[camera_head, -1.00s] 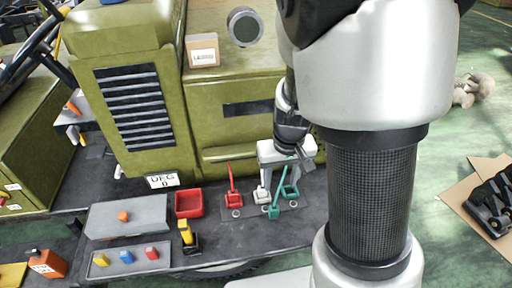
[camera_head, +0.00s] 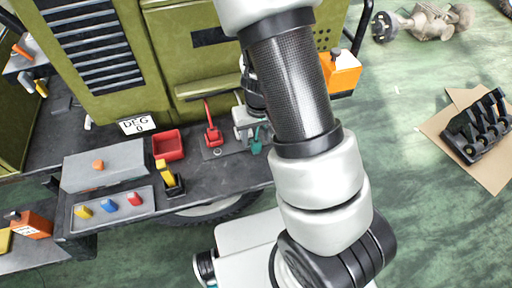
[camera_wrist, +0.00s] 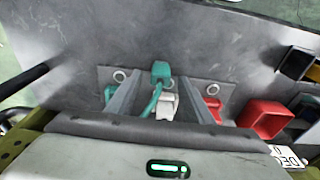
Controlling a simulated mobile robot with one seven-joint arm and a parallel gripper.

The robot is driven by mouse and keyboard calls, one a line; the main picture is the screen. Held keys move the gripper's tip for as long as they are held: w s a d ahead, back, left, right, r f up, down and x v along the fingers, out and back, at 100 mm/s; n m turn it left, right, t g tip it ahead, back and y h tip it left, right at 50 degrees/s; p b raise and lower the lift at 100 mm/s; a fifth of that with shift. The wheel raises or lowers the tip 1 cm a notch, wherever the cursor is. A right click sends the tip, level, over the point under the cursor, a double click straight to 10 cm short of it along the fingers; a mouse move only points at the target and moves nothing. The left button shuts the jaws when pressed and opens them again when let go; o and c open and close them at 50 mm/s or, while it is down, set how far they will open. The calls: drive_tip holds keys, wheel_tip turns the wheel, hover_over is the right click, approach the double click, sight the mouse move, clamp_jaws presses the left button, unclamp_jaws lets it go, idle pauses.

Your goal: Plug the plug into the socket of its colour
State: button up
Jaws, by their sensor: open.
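A teal plug (camera_wrist: 160,72) with a curved teal lead stands near the white socket (camera_wrist: 168,105) in the wrist view. I cannot tell whether it touches the plate below. A teal socket (camera_wrist: 110,92) is to its left and a red socket (camera_wrist: 213,104) to its right. In the head view the red socket (camera_head: 213,136) is clear, and teal (camera_head: 257,146) shows beside my arm. My gripper (camera_wrist: 158,98) is open, with its two fingers either side of the teal lead and the white socket. In the head view my arm hides most of the gripper.
A green machine body (camera_head: 140,60) rises behind. An orange-and-white box (camera_head: 342,72) is behind my arm.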

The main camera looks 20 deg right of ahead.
sight(256, 141)
drive_tip(key=shift+w+f+b, duration=0.2)
drive_tip(key=shift+f+b, duration=0.1)
drive_tip(key=shift+f, duration=0.95)
clamp_jaws()
wheel_tip(256, 141, up, 8)
drive_tip(key=p, duration=0.3)
drive_tip(key=shift+r, duration=0.1)
drive_tip(key=shift+w+d+r, duration=0.35)
drive_tip(key=shift+w+r, duration=0.2)
drive_tip(key=shift+r, duration=0.25)
drive_tip(key=w+d+b, duration=0.2)
drive_tip(key=w+d, duration=0.5)
drive_tip(key=shift+s+d+f, duration=0.1)
drive_tip(key=shift+f, duration=4.35)
